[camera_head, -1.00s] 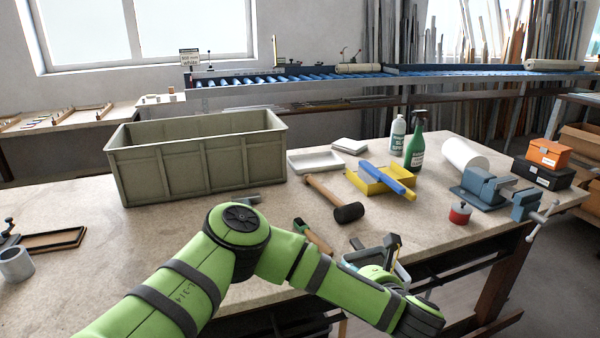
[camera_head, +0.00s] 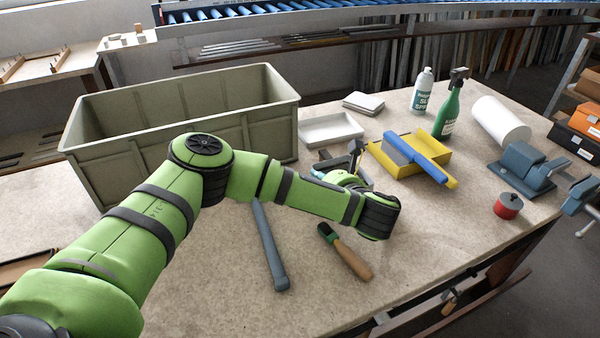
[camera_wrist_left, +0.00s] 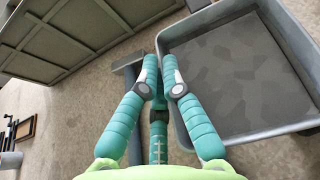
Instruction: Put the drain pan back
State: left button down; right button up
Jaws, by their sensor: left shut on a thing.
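The drain pan (camera_wrist_left: 240,85) is a shallow grey tray with a raised rim, to the right of my fingers in the left wrist view. In the head view only a small part of the pan (camera_head: 326,166) shows behind my left forearm. My left gripper (camera_wrist_left: 160,62) has teal ribbed fingers closed together on the pan's left rim. In the head view the left gripper (camera_head: 350,168) is mostly hidden by its own arm. I cannot tell how high the pan is above the bench. My right gripper is not in view.
A large grey-green crate (camera_head: 120,112) stands at the back left. A grey hammer (camera_head: 270,250) and a brush (camera_head: 346,252) lie in front of my forearm. A white tray (camera_head: 333,130), yellow box (camera_head: 436,160), bottles and vise (camera_head: 522,170) stand right. Bare bench shows at front.

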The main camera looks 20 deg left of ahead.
pick_arm(q)
jog(key=s+a+f+p, duration=0.1)
jog(key=a+f+p, duration=0.1)
jog(key=a, duration=0.1)
jog(key=s+a+f+p, duration=0.1)
jog(key=a+f, duration=0.1)
jog(key=a, duration=0.1)
jog(key=s+a+f+p, duration=0.2)
jog(key=a, duration=0.2)
jog(key=shift+p, duration=0.35)
jog(key=shift+s+a+f, duration=0.1)
jog(key=shift+a+f, duration=0.05)
jog(key=shift+f, duration=0.05)
notch_tip(320, 180, down, 4)
jog(key=shift+f+p, duration=0.1)
jog(key=shift+p, duration=0.55)
jog(key=shift+f+b, duration=0.15)
jog(key=shift+b, duration=0.15)
jog(key=c, duration=1.7)
grip_release()
